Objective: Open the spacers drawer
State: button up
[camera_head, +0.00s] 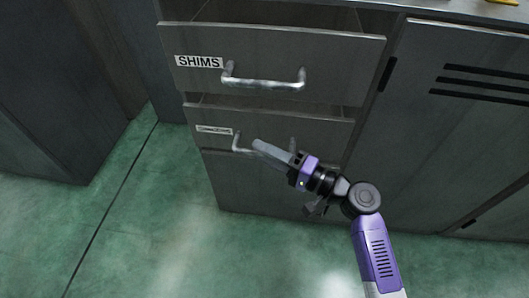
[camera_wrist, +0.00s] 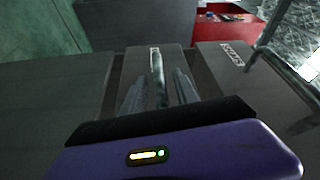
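The drawer with a small label (camera_head: 214,129), too blurred to read, sits below the SHIMS drawer (camera_head: 330,50). It stands partly open, with a dark gap behind its top edge. Its metal handle (camera_head: 238,142) is partly hidden by my gripper (camera_head: 272,152). In the wrist view the handle (camera_wrist: 158,72) runs between the two fingers of my gripper (camera_wrist: 159,90). The fingers are apart, one on each side of the handle, with gaps visible. I cannot tell whether either finger touches it.
The SHIMS drawer is pulled out above, its handle (camera_head: 265,80) sticking forward. A plain lower front (camera_head: 260,185) lies beneath. A vented cabinet door (camera_head: 450,120) is at right, a dark cabinet (camera_head: 50,90) at left. The green floor (camera_head: 140,240) in front is clear. A red container (camera_wrist: 215,22) shows in the wrist view.

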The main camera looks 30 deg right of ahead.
grip_shut()
dwell(1.4)
